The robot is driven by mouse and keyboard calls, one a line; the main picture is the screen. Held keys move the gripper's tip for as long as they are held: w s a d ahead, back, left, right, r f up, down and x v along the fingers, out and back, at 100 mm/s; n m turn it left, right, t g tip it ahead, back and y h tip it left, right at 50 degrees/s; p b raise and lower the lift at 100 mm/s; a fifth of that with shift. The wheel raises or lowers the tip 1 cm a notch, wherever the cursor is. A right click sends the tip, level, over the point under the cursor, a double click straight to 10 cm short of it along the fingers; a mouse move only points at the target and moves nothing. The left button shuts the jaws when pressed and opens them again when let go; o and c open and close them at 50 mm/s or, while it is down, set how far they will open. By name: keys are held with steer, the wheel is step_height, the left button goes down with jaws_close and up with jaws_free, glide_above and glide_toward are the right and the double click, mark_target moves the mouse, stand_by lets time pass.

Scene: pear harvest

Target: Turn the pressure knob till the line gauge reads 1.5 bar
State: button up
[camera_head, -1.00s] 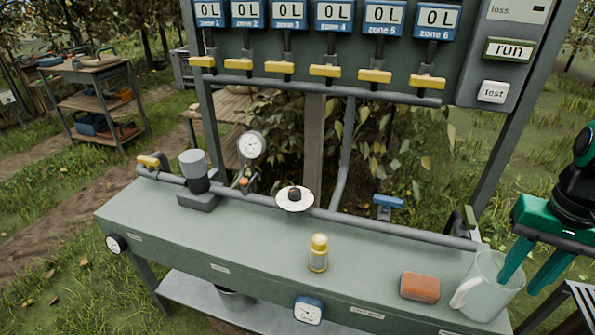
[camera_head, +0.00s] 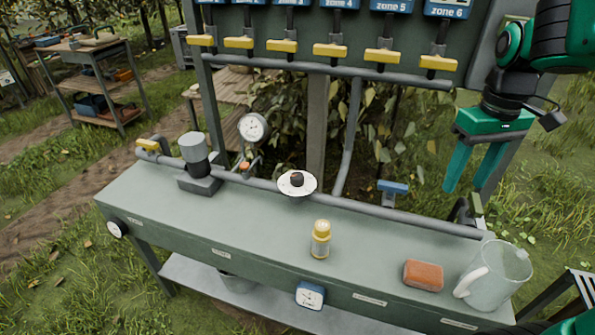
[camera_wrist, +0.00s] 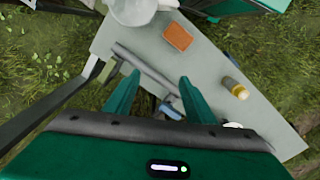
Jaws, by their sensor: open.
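A black pressure knob (camera_head: 297,180) sits on a round white plate on the grey pipe along the back of the bench. The line gauge (camera_head: 253,127), a round white dial, stands on the pipe to its left; its reading is too small to tell. My gripper (camera_head: 464,190) is open and empty, pointing down above the right end of the bench, well right of the knob. In the wrist view my gripper (camera_wrist: 160,77) has its fingers spread over the pipe. A white disc edge (camera_wrist: 233,125) shows there, mostly hidden by my gripper.
On the bench (camera_head: 160,210) stand a yellow-capped bottle (camera_head: 320,240), an orange-brown block (camera_head: 423,275) and a clear jug (camera_head: 497,275). A blue-handled valve (camera_head: 393,190) rises between knob and gripper. Yellow zone valves (camera_head: 330,51) hang above. A grey pump-like unit (camera_head: 197,160) stands left.

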steer(key=w+a+n, duration=0.7)
steer(key=w+a, duration=0.6)
steer(key=n, duration=0.9)
glide_above(297, 175)
step_height(297, 175, down, 4)
step_height(297, 175, down, 10)
steer(key=shift+r, duration=0.2)
steer(key=c, duration=1)
